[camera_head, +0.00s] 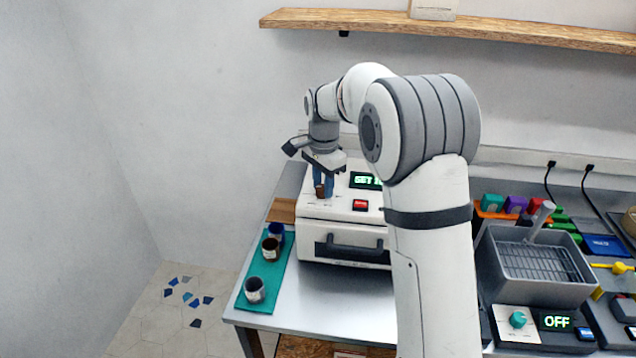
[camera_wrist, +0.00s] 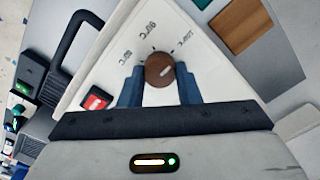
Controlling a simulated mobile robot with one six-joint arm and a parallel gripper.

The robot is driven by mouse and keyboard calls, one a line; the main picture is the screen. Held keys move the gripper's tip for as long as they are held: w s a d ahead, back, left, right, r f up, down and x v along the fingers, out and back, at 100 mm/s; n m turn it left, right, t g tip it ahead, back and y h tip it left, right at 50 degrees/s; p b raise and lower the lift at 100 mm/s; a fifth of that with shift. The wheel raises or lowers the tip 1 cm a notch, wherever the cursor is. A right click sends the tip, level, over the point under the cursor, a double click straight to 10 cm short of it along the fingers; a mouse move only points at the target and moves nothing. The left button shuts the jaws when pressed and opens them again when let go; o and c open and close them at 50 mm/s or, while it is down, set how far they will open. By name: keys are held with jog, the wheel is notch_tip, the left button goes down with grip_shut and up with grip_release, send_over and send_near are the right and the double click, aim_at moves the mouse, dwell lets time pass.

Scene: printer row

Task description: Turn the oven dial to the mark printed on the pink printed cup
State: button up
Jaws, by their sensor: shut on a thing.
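The white oven (camera_head: 342,208) stands on the table with its handle facing front and a green-lit display (camera_head: 366,180) partly hidden by my arm. Its brown dial (camera_wrist: 160,70) is on the top panel, with printed temperature marks around it; one reads about 90°C, and the others are small and tilted. A short pale line shows on the dial. My gripper (camera_head: 322,184) points down over the oven and is shut on the dial, one blue finger on each side in the wrist view (camera_wrist: 160,80). No cup looks clearly pink, and no print on the cups is readable.
A teal mat (camera_head: 252,303) left of the oven holds a blue cup (camera_head: 276,231), a brown cup (camera_head: 270,245) and a greyish cup (camera_head: 255,290). A red button (camera_head: 360,204) is near the dial. A grey basin (camera_head: 535,270) and coloured blocks stand right.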

aim_at(322, 186)
jog(key=shift+a+m, duration=0.1)
jog(key=shift+m, duration=0.2)
jog(key=o, duration=0.9)
jog(key=shift+w, duration=0.1)
jog(key=shift+c, duration=0.2)
jog(key=shift+o, duration=0.6)
notch_tip(322, 186, up, 7)
jog(key=shift+r+b, duration=0.1)
jog(key=shift+b, duration=0.3)
jog(key=shift+r, duration=0.3)
